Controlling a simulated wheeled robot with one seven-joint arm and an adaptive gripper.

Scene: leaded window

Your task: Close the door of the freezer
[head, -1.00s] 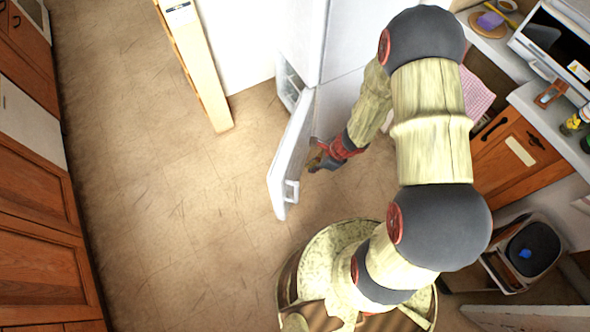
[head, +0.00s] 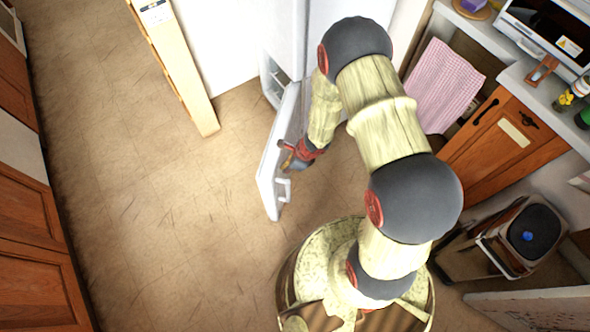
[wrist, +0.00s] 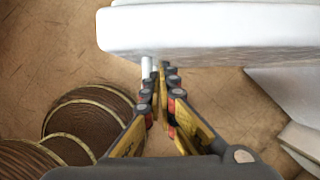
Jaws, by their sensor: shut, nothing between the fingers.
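The freezer door (head: 270,168) is white and stands wide open, its inner side to the left and its outer side to the right. Its handle (head: 285,188) is on the outer side near the free end. The white freezer (head: 283,45) is behind it, with part of its shelved interior showing. My gripper (head: 287,160) is shut and empty, at the outer side of the door close to the handle. In the wrist view, the door (wrist: 220,28) crosses the top, just beyond my shut fingertips (wrist: 160,68). I cannot tell whether they touch it.
A wooden shelf unit (head: 180,75) stands left of the freezer. Wooden cabinets (head: 35,240) line the left side. A counter (head: 540,95) with cabinets and a black-seated chair (head: 530,235) are at the right. The floor (head: 150,210) left of the door is clear.

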